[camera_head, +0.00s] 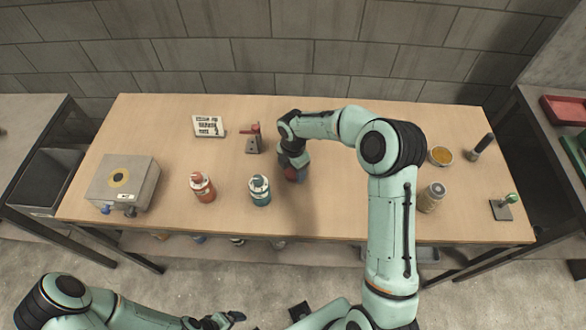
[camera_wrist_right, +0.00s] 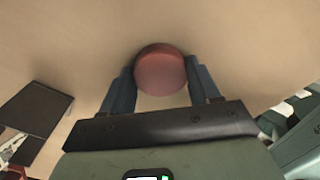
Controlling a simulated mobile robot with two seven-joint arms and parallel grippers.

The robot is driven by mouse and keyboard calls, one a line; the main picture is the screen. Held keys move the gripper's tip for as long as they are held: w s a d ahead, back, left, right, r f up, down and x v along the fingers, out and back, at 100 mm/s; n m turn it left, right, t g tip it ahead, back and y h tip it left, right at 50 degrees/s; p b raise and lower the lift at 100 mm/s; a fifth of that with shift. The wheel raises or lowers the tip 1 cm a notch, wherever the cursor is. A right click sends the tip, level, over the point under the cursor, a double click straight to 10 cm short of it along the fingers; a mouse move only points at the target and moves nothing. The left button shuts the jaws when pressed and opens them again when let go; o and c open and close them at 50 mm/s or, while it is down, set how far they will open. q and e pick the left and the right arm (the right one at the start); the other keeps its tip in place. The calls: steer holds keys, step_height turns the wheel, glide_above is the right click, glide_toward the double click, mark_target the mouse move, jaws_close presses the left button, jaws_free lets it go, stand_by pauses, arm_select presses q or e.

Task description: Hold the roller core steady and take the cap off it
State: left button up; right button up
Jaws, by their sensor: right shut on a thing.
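My right gripper (camera_head: 294,174) points down at the table's middle. In the right wrist view, its two blue-grey fingers (camera_wrist_right: 160,85) are shut on a round reddish-brown thing (camera_wrist_right: 161,70), which looks like the cap or end of the roller core. My left gripper (camera_head: 222,320) is at the bottom edge, in front of the table and away from the held thing. Its jaws are too small and dark to read.
On the table (camera_head: 340,222) stand a red bottle (camera_head: 202,188), a teal bottle (camera_head: 260,191), a grey box (camera_head: 122,183), a small sign (camera_head: 208,126), a red-topped stand (camera_head: 252,140), a jar (camera_head: 432,197) and a yellow-filled bowl (camera_head: 441,156). The front edge between teal bottle and jar is clear.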

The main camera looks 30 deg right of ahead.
mark_target(293, 171)
steer(key=shift+f, duration=0.15)
steer(key=o, duration=1.2)
steer(key=shift+c, duration=0.2)
step_height(293, 171, up, 12)
steer(key=p, duration=0.1)
steer(key=shift+r, duration=0.2)
steer(key=shift+f, duration=0.1)
